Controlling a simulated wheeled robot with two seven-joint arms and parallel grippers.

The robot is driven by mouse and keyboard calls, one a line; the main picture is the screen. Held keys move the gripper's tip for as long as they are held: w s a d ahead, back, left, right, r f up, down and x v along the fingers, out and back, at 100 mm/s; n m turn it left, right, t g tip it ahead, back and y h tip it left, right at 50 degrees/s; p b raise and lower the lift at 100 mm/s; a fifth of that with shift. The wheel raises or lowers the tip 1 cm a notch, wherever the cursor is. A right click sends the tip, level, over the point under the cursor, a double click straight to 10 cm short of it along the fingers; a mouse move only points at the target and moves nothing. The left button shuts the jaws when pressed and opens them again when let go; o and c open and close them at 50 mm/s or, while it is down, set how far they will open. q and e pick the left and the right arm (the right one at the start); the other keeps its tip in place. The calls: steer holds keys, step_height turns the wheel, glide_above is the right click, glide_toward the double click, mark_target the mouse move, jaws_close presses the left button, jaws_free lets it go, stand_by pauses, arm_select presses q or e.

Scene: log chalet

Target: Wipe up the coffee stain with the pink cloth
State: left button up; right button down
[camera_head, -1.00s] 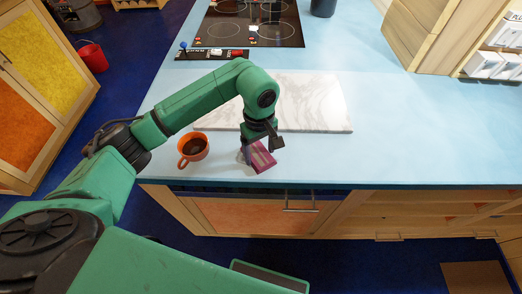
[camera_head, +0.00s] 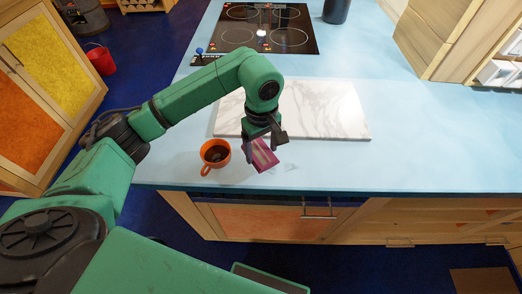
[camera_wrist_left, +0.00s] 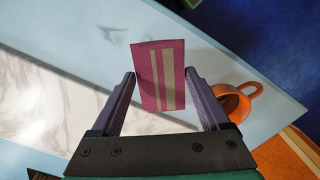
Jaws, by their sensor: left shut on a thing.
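The pink cloth (camera_head: 264,157), with pale stripes, is in my left gripper (camera_head: 263,142) at the counter's front part. In the left wrist view the cloth (camera_wrist_left: 158,78) sits between the two fingers of my left gripper (camera_wrist_left: 160,80), which is shut on it. It is low over or on the counter; I cannot tell whether it touches. A faint greyish mark (camera_head: 290,167) shows just right of the cloth; I cannot tell whether it is stain or shadow. No clear brown stain shows. My right gripper is not in view.
An orange cup (camera_head: 223,149) of dark coffee stands close left of the cloth. A white marble board (camera_head: 335,105) lies just behind it. A black hob (camera_head: 285,38) is farther back. The blue counter (camera_head: 430,150) is clear to the right.

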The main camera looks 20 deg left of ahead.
arm_select(q)
steer(key=r, duration=0.1)
steer(key=r+p, duration=0.1)
steer(key=shift+a+r, duration=0.2)
steer(key=shift+r, duration=0.2)
steer(key=shift+r+p, duration=0.35)
steer(key=shift+r, duration=0.25)
